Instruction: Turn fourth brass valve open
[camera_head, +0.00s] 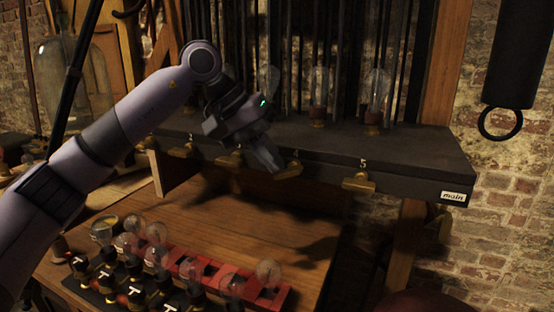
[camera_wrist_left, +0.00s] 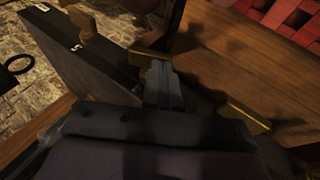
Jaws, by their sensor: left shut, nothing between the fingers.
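The fourth brass valve (camera_head: 291,169) sits on the front edge of the dark shelf (camera_head: 420,165), under the number 4. My left gripper (camera_head: 273,163) is shut and empty, with its fingertips just left of this valve. In the left wrist view the fingertips (camera_wrist_left: 163,72) are close to the fourth valve's brass handle (camera_wrist_left: 150,60); I cannot tell whether they touch. The fifth valve (camera_head: 358,183) is to the right, its handle crosswise; it also shows in the wrist view (camera_wrist_left: 88,22). The third valve (camera_wrist_left: 247,114) is partly hidden in the head view. My right gripper is out of view.
A black ring handle (camera_head: 500,124) hangs at the right. The table's middle is clear.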

